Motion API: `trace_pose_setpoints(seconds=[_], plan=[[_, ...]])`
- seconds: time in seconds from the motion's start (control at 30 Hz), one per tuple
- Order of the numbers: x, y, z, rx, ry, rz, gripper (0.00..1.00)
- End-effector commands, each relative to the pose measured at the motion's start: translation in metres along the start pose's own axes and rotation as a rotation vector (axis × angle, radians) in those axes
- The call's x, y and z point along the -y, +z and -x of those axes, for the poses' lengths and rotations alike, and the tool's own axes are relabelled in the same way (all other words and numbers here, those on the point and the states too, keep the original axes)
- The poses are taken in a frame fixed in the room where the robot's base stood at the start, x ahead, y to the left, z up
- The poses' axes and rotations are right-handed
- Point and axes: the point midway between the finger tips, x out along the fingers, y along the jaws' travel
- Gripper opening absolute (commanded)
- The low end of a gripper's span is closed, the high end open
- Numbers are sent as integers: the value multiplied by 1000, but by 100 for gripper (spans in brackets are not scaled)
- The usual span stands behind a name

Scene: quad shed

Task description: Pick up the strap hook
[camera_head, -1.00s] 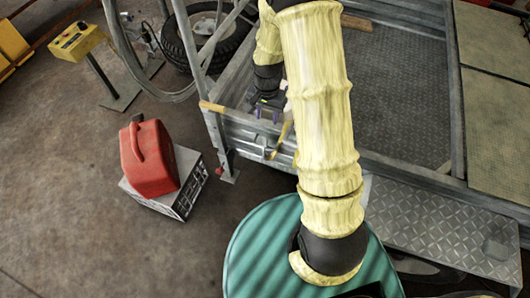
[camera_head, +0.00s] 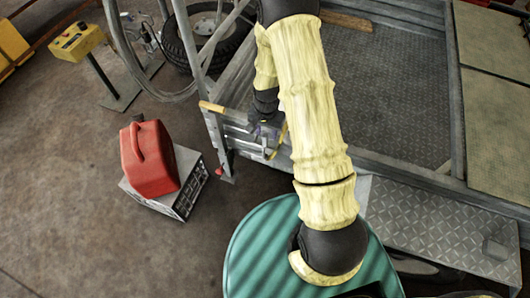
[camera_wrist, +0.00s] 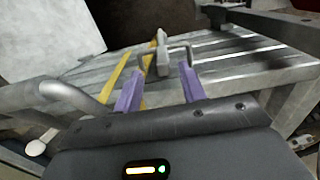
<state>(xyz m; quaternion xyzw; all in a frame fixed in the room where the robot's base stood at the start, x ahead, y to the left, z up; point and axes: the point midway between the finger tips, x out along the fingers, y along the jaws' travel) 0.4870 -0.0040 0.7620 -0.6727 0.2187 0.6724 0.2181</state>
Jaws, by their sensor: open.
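The strap hook (camera_wrist: 163,55) is a small grey metal piece beside a yellow strap (camera_wrist: 143,72) in the wrist view. It lies on or just above a grey metal rail, ahead of and between my fingertips. My gripper (camera_wrist: 160,68) has two purple fingers, open and apart on either side of the hook's near end. I cannot tell whether they touch it. In the head view my gripper (camera_head: 265,131) is small and dark at the trailer's front corner, partly covered by my arm, and the hook cannot be made out there.
The grey trailer frame (camera_head: 235,140) surrounds my gripper closely, with upright posts to its left. A red fuel can (camera_head: 150,160) sits on a grey box (camera_head: 187,190) on the floor at left. A green ribbed drum top (camera_head: 260,250) stands in front.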

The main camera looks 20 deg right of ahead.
Motion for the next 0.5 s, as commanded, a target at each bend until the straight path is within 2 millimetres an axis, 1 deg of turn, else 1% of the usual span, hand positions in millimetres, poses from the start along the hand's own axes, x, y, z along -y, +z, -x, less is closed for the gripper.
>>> trace_pose_setpoints(seconds=[0.3, 0.4, 0.5], plan=[[4, 2, -39, 3, 2, 0, 41], [5, 2, -47, 2, 1, 0, 41], [5, 2, -49, 1, 1, 0, 41]])
